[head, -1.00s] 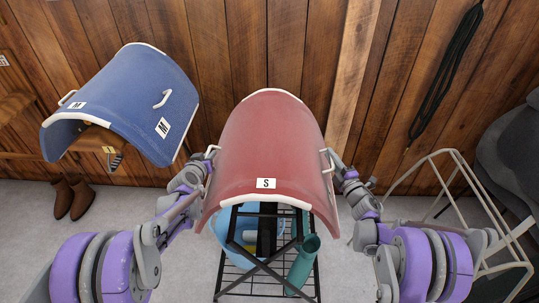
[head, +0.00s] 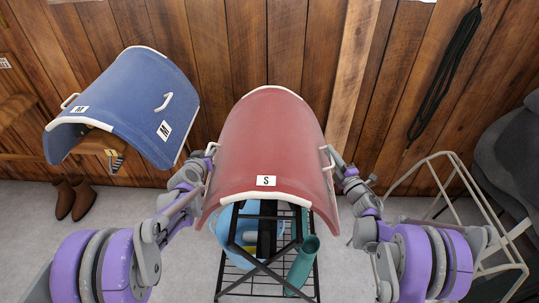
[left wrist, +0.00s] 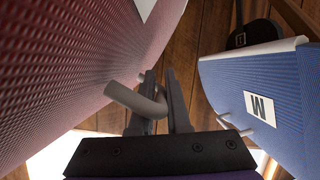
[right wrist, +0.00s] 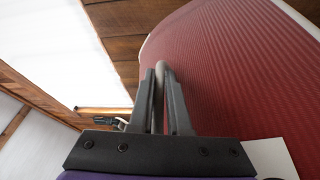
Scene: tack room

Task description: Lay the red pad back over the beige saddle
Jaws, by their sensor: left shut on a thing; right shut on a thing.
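The red pad (head: 268,140) is a curved, arched sheet with white edging and an "S" label, held up in the middle of the head view. My left gripper (head: 212,151) is shut on the handle at its left side; the left wrist view shows the handle (left wrist: 150,102) between the fingers. My right gripper (head: 328,152) is shut on the right-side handle, which also shows in the right wrist view (right wrist: 160,85). I cannot make out the beige saddle in any view; what lies directly under the pad is hidden.
A black wire rack (head: 262,262) with a light-blue item and a teal tube (head: 302,262) stands below the pad. A blue pad (head: 130,100) marked "M" sits at left. Brown boots (head: 72,198) stand below it. A pale metal frame (head: 458,165) is at right, before the wooden wall.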

